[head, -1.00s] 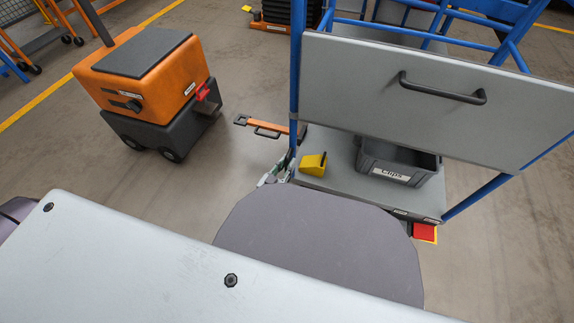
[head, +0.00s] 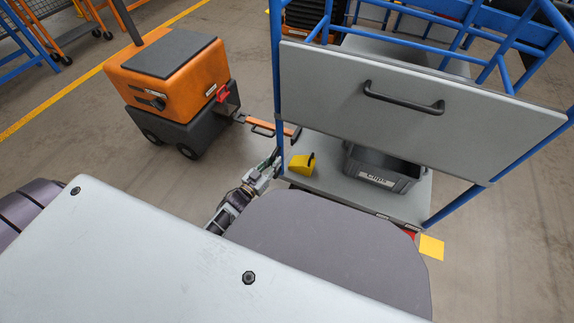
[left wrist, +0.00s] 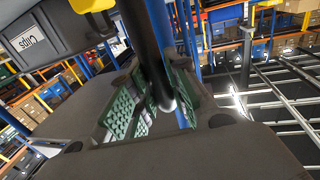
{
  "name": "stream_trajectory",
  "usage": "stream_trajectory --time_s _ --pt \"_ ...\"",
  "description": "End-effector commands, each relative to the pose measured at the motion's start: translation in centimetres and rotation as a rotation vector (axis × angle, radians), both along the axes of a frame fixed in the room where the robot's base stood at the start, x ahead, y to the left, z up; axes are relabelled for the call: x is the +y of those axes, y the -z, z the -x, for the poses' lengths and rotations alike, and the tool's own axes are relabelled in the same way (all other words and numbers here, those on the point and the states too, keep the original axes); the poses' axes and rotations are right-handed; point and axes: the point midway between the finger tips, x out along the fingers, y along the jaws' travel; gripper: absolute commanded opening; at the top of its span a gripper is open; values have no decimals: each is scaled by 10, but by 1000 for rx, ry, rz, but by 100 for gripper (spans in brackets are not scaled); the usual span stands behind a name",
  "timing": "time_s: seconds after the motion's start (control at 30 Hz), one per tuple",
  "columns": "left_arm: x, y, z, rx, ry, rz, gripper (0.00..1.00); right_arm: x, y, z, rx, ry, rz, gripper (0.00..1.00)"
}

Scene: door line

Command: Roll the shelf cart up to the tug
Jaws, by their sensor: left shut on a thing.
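The shelf cart (head: 345,205) has blue posts, a grey panel with a black handle (head: 404,98) and a low grey shelf. An orange drawbar (head: 265,127) points left from the cart. Its tip lies close to the rear of the orange and dark grey tug (head: 165,80), near the tug's red part (head: 222,94); I cannot tell if they are coupled. My left gripper (head: 268,170) is at the cart's left post. In the left wrist view its green-padded fingers (left wrist: 157,98) are shut on a dark upright bar (left wrist: 142,42). My right gripper is out of view.
A grey Clips bin (head: 384,169) and a yellow wedge (head: 301,163) sit on the cart's low shelf. A yellow patch (head: 431,248) lies on the floor by the cart's near right corner. Blue and orange racks (head: 35,45) stand at the far left.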

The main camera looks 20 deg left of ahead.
Motion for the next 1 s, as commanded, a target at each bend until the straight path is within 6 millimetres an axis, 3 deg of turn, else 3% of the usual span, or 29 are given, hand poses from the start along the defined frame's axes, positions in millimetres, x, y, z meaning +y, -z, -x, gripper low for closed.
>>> stream_trajectory --time_s 0.03,0.2,0.4,0.6,1.0 --pt "14 -6 -2 -9 1 -10 0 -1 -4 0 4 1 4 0" --pt "48 -5 -3 -10 1 -10 0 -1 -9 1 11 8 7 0" --pt "75 -5 -5 -11 4 -8 0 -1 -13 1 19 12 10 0" --pt "87 -5 -5 -13 7 -4 0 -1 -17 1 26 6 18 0" --pt "88 -6 -5 -16 8 -1 0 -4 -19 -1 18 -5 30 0"
